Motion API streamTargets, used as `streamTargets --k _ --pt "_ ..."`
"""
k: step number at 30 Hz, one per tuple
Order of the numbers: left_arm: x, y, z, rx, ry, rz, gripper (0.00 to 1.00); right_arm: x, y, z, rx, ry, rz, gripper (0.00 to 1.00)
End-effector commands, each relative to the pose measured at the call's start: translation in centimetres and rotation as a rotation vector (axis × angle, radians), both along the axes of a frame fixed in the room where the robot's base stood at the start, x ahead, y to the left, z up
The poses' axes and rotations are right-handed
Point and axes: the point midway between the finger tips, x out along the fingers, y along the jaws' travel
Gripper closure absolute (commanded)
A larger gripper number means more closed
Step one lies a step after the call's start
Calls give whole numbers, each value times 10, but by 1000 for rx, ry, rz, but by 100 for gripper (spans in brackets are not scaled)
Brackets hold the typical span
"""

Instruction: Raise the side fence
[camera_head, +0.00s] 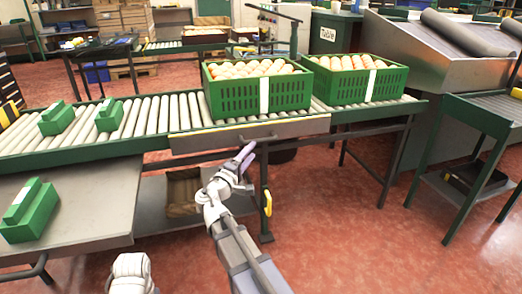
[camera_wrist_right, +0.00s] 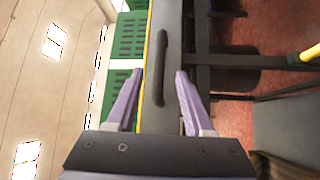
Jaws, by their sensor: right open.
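The side fence (camera_head: 290,129) is a long grey metal panel along the front edge of the roller conveyor, below the crates. It hangs low, and its top edge has a yellow line. In the right wrist view the fence (camera_wrist_right: 158,118) runs up the picture, with a dark bar handle (camera_wrist_right: 162,70) on its face. My right gripper (camera_head: 245,157) is just in front of and below the fence's middle. Its purple fingers (camera_wrist_right: 154,88) are open, and the handle is ahead between them, apart from both. My left gripper is not in view.
Small green blocks (camera_head: 57,118) lie on the left rollers and on the grey side table (camera_head: 90,205). A yellow-handled item (camera_head: 267,203) hangs by a leg.

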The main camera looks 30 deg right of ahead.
Motion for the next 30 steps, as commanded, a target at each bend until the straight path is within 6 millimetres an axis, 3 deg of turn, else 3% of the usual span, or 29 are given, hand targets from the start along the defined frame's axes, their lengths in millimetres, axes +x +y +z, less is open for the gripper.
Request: streamTargets --k 5,19,30 --pt "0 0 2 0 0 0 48 4 -5 2 -1 -1 -1 48" --pt "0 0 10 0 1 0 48 36 -59 10 0 0 -2 48" --pt "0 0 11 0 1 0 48 40 -67 10 1 1 0 48"
